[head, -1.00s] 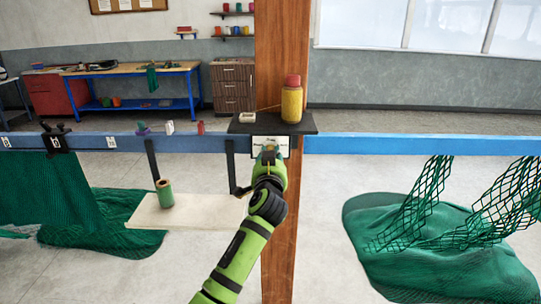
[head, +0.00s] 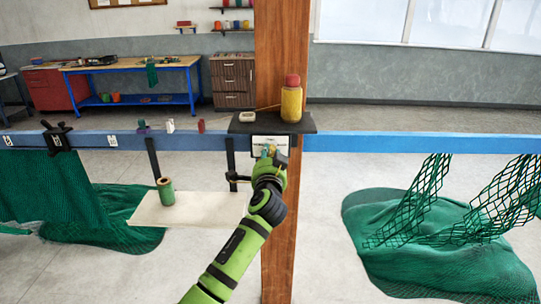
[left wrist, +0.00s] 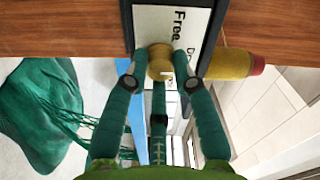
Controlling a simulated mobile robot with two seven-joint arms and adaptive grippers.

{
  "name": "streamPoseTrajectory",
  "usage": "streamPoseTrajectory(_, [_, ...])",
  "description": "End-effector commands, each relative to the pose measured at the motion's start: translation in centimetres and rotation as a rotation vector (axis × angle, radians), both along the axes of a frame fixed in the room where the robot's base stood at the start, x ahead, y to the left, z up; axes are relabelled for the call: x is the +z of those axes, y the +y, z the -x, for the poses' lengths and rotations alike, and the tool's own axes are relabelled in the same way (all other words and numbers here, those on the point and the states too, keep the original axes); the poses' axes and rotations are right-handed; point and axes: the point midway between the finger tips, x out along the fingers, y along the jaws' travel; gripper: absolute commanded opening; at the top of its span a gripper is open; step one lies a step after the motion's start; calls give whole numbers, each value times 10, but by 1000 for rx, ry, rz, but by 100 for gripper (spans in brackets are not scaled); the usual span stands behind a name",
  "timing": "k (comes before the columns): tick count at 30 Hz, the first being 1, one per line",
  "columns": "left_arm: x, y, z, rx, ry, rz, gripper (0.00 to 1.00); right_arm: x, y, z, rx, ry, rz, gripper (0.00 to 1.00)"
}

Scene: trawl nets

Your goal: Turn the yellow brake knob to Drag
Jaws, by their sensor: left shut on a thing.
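The yellow brake knob (left wrist: 159,62) sits on a white plate (left wrist: 154,20) with a dark frame, fixed to the wooden post. In the left wrist view the plate reads "Free", and a second word starting with "D" is partly hidden. My left gripper (head: 268,152) is shut on the knob, with green fingers on both sides of it. A small pale mark shows on the knob's lower right edge; I cannot tell for sure which word it points to. My right gripper is in neither view.
A dark shelf (head: 245,128) just above the plate carries a yellow twine spool (head: 291,103) with a red top. A blue rail (head: 400,143) runs across at plate height. A pale board (head: 190,213) holding a green spool (head: 166,191) is at lower left. Green nets hang either side.

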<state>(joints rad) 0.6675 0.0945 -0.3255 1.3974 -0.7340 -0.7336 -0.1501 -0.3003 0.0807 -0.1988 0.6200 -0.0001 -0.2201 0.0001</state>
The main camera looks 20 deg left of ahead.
Motion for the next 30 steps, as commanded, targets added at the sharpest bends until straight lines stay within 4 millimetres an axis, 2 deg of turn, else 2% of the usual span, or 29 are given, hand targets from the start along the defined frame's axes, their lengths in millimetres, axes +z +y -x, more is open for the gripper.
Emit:
streamPoseTrajectory(1, [-5, 2, 0, 5, 10, -2, 0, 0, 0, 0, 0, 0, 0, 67])
streamPoseTrajectory(11, [-5, 2, 0, 5, 10, -2, 0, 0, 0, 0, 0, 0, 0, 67])
streamPoseTrajectory(12, [-5, 2, 0, 5, 10, -2, 43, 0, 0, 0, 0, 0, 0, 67])
streamPoseTrajectory(13, [-5, 2, 0, 5, 10, -2, 50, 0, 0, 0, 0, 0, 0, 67])
streamPoseTrajectory(24, [-1, 0, 2, 1, 3, -2, 50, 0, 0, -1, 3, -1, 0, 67])
streamPoseTrajectory(30, [-2, -6, 20, 0, 3, -1, 50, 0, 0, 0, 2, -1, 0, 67])
